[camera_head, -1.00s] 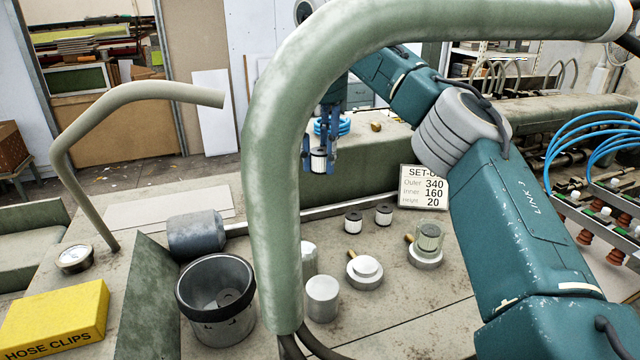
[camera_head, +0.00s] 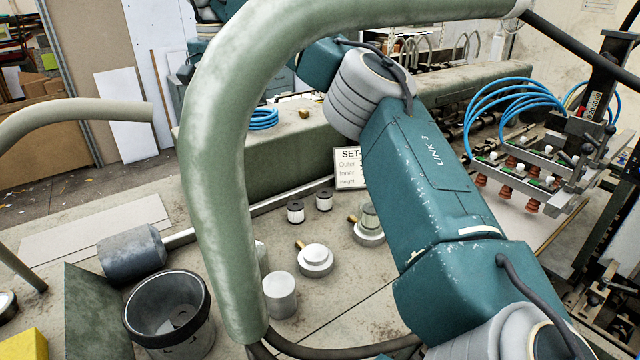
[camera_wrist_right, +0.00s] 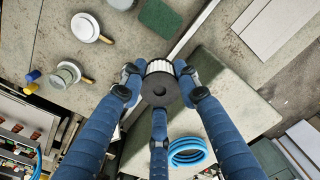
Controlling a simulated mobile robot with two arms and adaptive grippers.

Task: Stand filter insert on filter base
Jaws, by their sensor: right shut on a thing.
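My right gripper (camera_wrist_right: 160,88) is shut on a filter insert (camera_wrist_right: 159,69), a white pleated cylinder with a dark, holed end cap. In the right wrist view the fingers surround it. In the head view the gripper and held insert are out of sight, and a thick green tube crosses in front. A round white filter base (camera_head: 316,258) with a brass fitting stands on the bench; it also shows in the wrist view (camera_wrist_right: 84,27), apart from the gripper. A second base (camera_head: 368,234) carries a greenish cylinder (camera_head: 370,214). My left gripper is not in view.
A white cylinder (camera_head: 280,297), dark-rimmed pot (camera_head: 137,318) and grey cylinder (camera_head: 130,252) are nearby. A set-up card (camera_head: 349,168) stands behind. A blue hose coil (camera_wrist_right: 188,151) lies near the gripper.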

